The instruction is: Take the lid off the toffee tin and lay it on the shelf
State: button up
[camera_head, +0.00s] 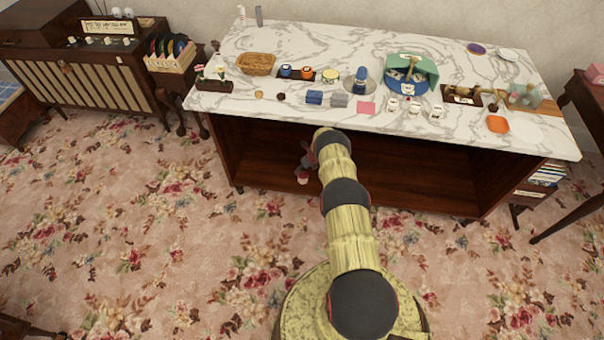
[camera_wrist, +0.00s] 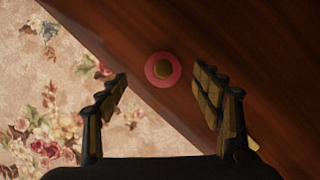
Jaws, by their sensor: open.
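A small red and pale thing (camera_head: 302,177) at the shelf's front left in the head view is probably the same. I cannot tell whether the lid sits on a tin; no tin wall shows in the wrist view. My gripper (camera_wrist: 160,85) is open and empty, its fingers apart on either side of the red disc in the picture, not touching it. In the head view my gripper (camera_head: 306,158) is small and partly hidden by my arm.
The marble top (camera_head: 300,40) overhangs the shelf and is crowded with tins, boxes, a basket (camera_head: 257,63) and a green-blue container (camera_head: 411,72). The shelf right of my arm (camera_head: 430,185) is bare. Books (camera_head: 548,173) stand at the right end. Floral carpet lies in front.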

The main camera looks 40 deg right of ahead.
aim_at(303, 170)
jog(key=shift+d+b+x, duration=0.15)
jog(key=shift+b+x, duration=0.8)
jog(key=shift+x, duration=0.45)
jog(key=shift+d+b+x, duration=0.1)
jog(key=shift+b+x, duration=0.8)
jog(key=shift+x, duration=0.5)
jog(key=shift+r, duration=0.1)
jog(key=shift+c, duration=0.9)
jog(key=c, duration=0.7)
jog(key=shift+c, duration=0.7)
